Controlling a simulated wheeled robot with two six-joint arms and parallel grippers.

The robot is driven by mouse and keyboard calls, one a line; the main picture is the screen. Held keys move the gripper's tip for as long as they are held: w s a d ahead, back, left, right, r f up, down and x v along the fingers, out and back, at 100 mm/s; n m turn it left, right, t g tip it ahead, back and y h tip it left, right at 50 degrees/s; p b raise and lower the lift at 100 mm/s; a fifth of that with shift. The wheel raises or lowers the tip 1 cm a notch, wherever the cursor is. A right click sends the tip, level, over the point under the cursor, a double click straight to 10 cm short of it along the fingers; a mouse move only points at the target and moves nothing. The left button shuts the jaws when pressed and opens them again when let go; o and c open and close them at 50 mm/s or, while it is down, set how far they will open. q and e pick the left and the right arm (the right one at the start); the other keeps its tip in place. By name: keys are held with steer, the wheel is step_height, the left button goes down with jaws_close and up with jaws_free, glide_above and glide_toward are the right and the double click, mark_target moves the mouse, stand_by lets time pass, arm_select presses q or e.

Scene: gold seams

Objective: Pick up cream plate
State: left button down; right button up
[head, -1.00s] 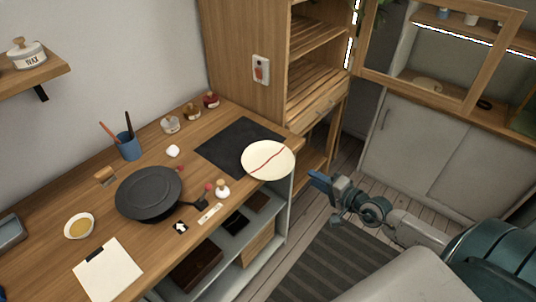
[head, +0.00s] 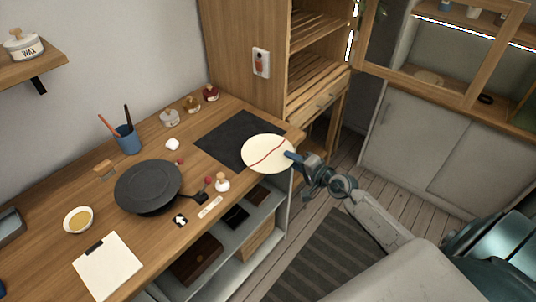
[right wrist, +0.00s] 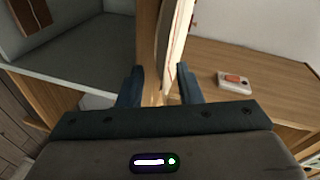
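The cream plate (head: 262,150) with a dark red line across it lies at the right end of the wooden desk, partly over the black mat and reaching past the desk's front edge. My right gripper (head: 291,156) is at the plate's right rim. In the right wrist view the two fingers (right wrist: 160,72) stand apart, and the plate (right wrist: 179,45) shows edge-on between them, closer to the right finger. I cannot tell whether either finger touches it. My left gripper is not in view.
The black mat (head: 225,140) lies beside the plate. A dark round pan-like dish (head: 147,186), a small white bottle (head: 222,184) and a blue pen cup (head: 128,140) stand left on the desk. A tall wooden shelf (head: 235,50) rises behind. Open floor lies right of the desk.

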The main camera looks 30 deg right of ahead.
steer(key=shift+w, duration=0.2)
jaws_close()
steer(key=shift+r, duration=0.1)
steer(key=shift+r, duration=0.65)
step_height(320, 180, up, 2)
steer(key=shift+r+p, duration=0.15)
steer(key=shift+p, duration=0.3)
steer(key=s+a+r+p, duration=0.1)
steer(key=s+a+p, duration=0.35)
steer(key=s, duration=1.05)
steer(key=w+a+r+n+g+y+b, duration=0.1)
steer(key=w+a+r+n+y+b, duration=0.1)
steer(key=w+a+r, duration=0.4)
steer(key=a+r+y+b, duration=0.1)
steer(key=a+r+b, duration=0.1)
steer(key=a+r, duration=0.3)
steer(key=shift+a+r+n+y, duration=0.15)
steer(key=shift+a+n+y, duration=0.15)
steer(key=shift+a, duration=0.85)
